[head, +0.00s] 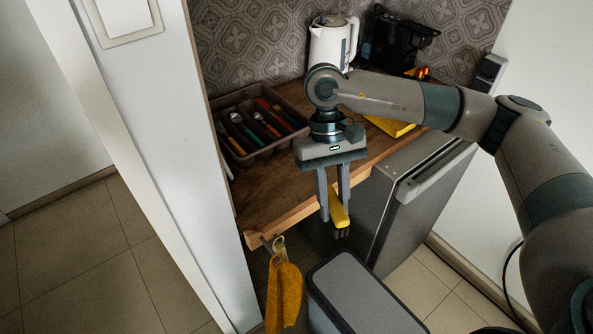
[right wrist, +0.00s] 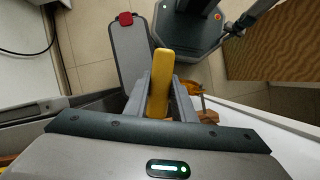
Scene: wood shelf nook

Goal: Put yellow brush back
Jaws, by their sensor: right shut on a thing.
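The yellow brush (head: 338,207) has a yellow handle and a dark bristle end that points down in the head view. My right gripper (head: 338,200) is shut on its handle and holds it in front of the wooden counter's front edge, above the floor. In the right wrist view the yellow handle (right wrist: 160,84) stands between the two grey fingers of the gripper (right wrist: 160,98); the bristles do not show there. My left gripper is not in view.
The wooden counter (head: 262,190) bears a cutlery tray (head: 243,158), a white kettle (head: 330,45) and a black machine (head: 395,38). A yellow cloth (head: 283,295) hangs at the counter's front. A grey-lidded bin (head: 360,298) stands below. A white wall edge is at left.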

